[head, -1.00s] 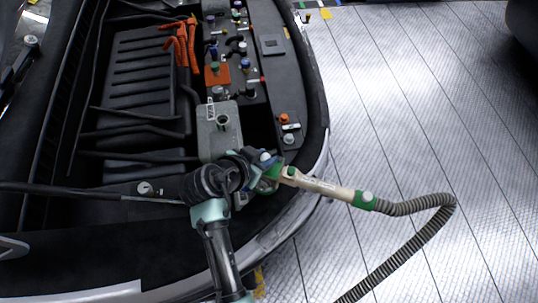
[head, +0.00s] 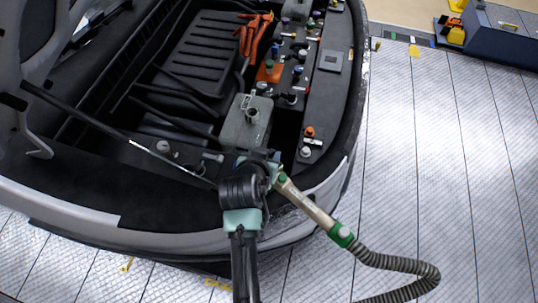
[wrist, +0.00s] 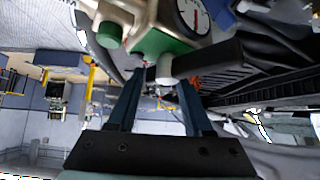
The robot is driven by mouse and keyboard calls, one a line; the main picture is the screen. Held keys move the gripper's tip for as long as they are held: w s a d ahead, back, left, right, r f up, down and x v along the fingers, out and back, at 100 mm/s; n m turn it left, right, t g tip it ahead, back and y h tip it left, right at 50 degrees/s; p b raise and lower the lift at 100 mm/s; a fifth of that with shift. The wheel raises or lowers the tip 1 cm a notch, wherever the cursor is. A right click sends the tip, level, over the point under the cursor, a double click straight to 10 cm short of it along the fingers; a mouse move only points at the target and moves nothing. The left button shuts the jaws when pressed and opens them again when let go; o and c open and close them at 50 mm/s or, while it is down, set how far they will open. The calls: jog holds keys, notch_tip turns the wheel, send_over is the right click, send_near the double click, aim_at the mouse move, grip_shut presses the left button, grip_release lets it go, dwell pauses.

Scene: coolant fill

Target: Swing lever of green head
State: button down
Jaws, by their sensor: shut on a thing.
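The green head (wrist: 165,42) fills the top of the wrist view, with a beige body and a round gauge (wrist: 193,14). Its lever (wrist: 208,60), a dark bar with a pale round end, crosses at my fingertips. My gripper (wrist: 160,82) is shut on this lever. In the head view my gripper (head: 264,162) is at the car's front edge, and my wrist hides most of the green head. The head's beige handle (head: 308,205) slants down right to a green collar and a grey ribbed hose (head: 400,265).
A grey tank with an upright neck (head: 250,117) stands just beyond my gripper. Orange cables (head: 255,35) and coloured caps lie farther back in the engine bay. The raised hood's thin rod (head: 120,135) is at left. Open floor (head: 440,150) lies right.

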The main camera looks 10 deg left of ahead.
jog(key=shift+s+d+f+n+y, duration=0.2)
jog(key=shift+s+f+n+y, duration=0.1)
jog(key=shift+f+n, duration=0.25)
jog(key=shift+c, duration=1.4)
grip_release()
jog(key=shift+r, duration=0.1)
jog(key=shift+w+a, duration=0.1)
jog(key=shift+a, duration=0.05)
jog(key=shift+r, duration=0.15)
jog(key=shift+r, duration=0.15)
jog(key=b+v, duration=0.2)
jog(key=v, duration=1)
jog(key=shift+r, duration=0.3)
